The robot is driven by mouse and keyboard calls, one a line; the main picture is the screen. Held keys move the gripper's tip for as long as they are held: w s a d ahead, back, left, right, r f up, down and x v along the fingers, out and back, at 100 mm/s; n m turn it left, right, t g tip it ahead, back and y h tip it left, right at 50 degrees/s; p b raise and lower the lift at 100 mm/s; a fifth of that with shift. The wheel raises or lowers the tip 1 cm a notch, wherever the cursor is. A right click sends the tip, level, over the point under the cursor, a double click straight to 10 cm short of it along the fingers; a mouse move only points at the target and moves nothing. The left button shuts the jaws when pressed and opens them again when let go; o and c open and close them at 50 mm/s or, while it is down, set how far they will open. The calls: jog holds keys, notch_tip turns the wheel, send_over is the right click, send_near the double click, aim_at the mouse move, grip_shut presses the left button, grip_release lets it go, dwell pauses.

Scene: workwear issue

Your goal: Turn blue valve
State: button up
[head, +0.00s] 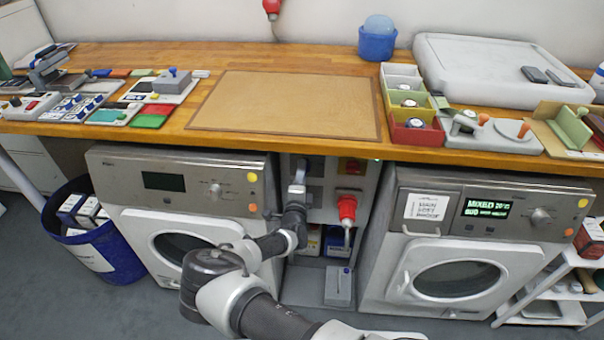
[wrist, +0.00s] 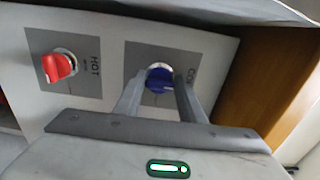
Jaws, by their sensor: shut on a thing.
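The blue valve (wrist: 158,77) is a round blue knob on a grey plate, with a partly covered label beside it. In the wrist view my gripper (wrist: 160,88) has one finger on each side of the knob and is shut on it. The fingers cover part of the knob's sides. In the head view my gripper (head: 299,187) reaches into the recess between the two washing machines, and the blue valve cannot be made out there.
A red valve (wrist: 58,67) on a plate marked HOT sits beside the blue one. Washing machines stand left (head: 185,207) and right (head: 465,240) of the recess. The wooden worktop (head: 300,57) overhangs it. A red-handled fitting (head: 347,207) is close to my gripper's right.

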jog(key=o, duration=1)
jog(key=shift+d, duration=0.1)
jog(key=shift+o, duration=0.2)
jog(key=shift+s, duration=0.1)
jog(key=s+p, duration=0.2)
jog(key=s, duration=1.5)
jog(key=shift+a, duration=0.3)
jog(key=shift+s, duration=0.1)
